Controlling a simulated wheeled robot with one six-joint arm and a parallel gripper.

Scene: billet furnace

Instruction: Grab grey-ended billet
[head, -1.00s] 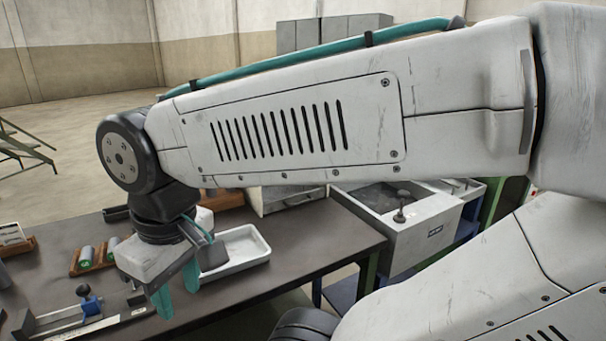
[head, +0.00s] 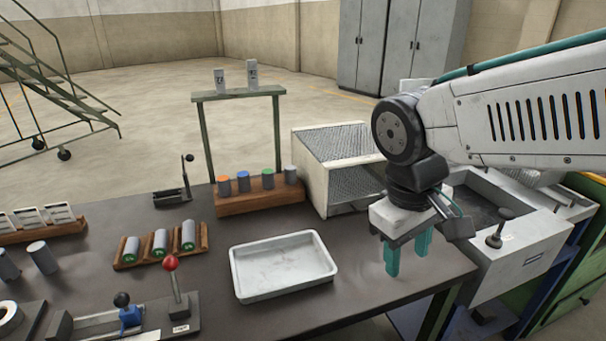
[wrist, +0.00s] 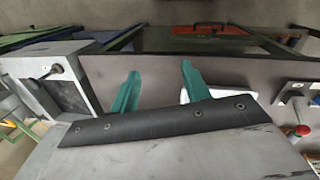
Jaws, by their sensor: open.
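The grey-ended billet (head: 291,175) stands at the right end of a wooden rack (head: 260,201) at the back of the bench in the head view. Beside it in that rack stand an orange-ended billet (head: 224,186), a blue-ended one (head: 243,182) and a green-ended one (head: 268,179). My gripper (head: 407,256) has teal fingers, points down and is open and empty over the bench's right end. It is to the right of and nearer than the rack. In the wrist view my gripper (wrist: 160,70) has nothing between its fingers; the billet is not recognisable there.
A white tray (head: 283,291) lies left of my gripper. A mesh-sided box (head: 335,165) stands right of the rack. A second rack (head: 128,265) holds billets at left. A red-knobbed lever (head: 171,264) stands in front. A grey basin unit (head: 535,242) is at right.

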